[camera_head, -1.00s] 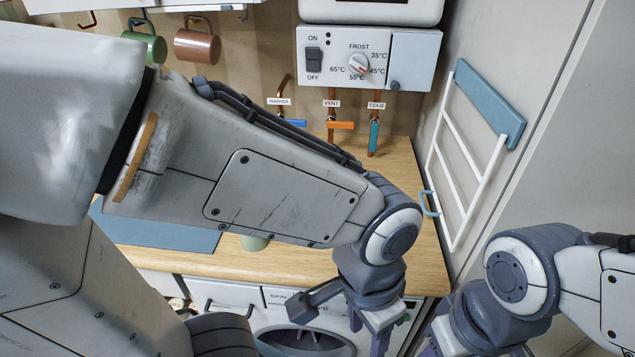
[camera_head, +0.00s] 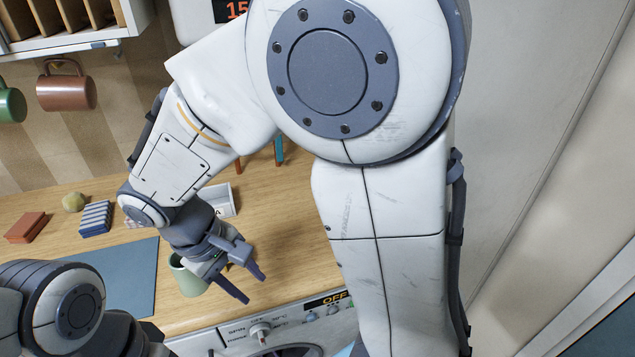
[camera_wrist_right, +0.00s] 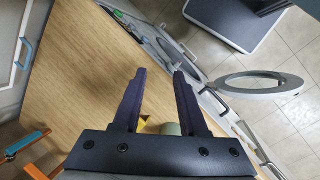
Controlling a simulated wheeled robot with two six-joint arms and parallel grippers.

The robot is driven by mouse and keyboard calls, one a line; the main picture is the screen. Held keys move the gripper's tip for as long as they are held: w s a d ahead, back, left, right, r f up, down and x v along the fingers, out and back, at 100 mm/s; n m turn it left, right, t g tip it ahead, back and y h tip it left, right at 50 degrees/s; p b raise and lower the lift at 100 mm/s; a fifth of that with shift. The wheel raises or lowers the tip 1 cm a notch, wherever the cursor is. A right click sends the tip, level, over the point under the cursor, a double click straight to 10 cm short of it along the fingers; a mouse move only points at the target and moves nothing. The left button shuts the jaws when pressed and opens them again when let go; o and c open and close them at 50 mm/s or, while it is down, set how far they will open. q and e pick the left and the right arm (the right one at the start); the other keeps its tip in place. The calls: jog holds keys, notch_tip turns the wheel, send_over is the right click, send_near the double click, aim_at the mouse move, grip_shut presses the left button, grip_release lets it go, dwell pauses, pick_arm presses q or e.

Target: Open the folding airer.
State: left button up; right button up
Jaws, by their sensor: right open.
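The folding airer is hidden behind my right arm or out of the picture in the head view. In the right wrist view part of its white frame and its blue handle (camera_wrist_right: 23,52) show at the left edge. My right gripper (camera_head: 254,288) is open and empty over the wooden counter, close to a green mug. In the right wrist view its two fingers (camera_wrist_right: 159,76) stand apart, with the airer's handle well to their left and nothing between them. Part of my left arm shows at the lower left of the head view; its gripper is out of view.
The green mug (camera_head: 188,277) stands on the counter (camera_head: 290,225) beside a blue-grey mat (camera_head: 128,270). A brick-red block (camera_head: 26,227) and a striped block (camera_head: 95,218) lie farther left. A washing machine front (camera_head: 240,335) is below.

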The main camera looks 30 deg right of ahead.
jog(key=w+d+f+m+g+h+p, duration=0.1)
jog(key=w+d+f+m+h, duration=0.1)
jog(key=w+d, duration=0.4)
jog(key=w+d+f+m+g+h+p, duration=0.1)
jog(key=w+d+f+m+h, duration=0.1)
jog(key=w+d+h, duration=0.3)
jog(key=w+d+f+m+h+p, duration=0.1)
jog(key=w+d+m+h+p, duration=0.1)
jog(key=w+d, duration=0.7)
jog(key=shift+d+f+m+g+h, duration=0.2)
jog(key=shift+d+m+h, duration=0.1)
jog(key=shift+d+h, duration=0.4)
jog(key=shift+d+f+m+g+h, duration=0.25)
jog(key=shift+d+h, duration=0.25)
jog(key=shift+d, duration=0.35)
jog(key=p+x, duration=0.3)
jog(key=x, duration=0.6)
jog(key=shift+w+r+p, duration=0.1)
jog(key=shift+p, duration=0.25)
jog(key=shift+d+f, duration=0.25)
jog(key=shift+d, duration=0.5)
grip_shut()
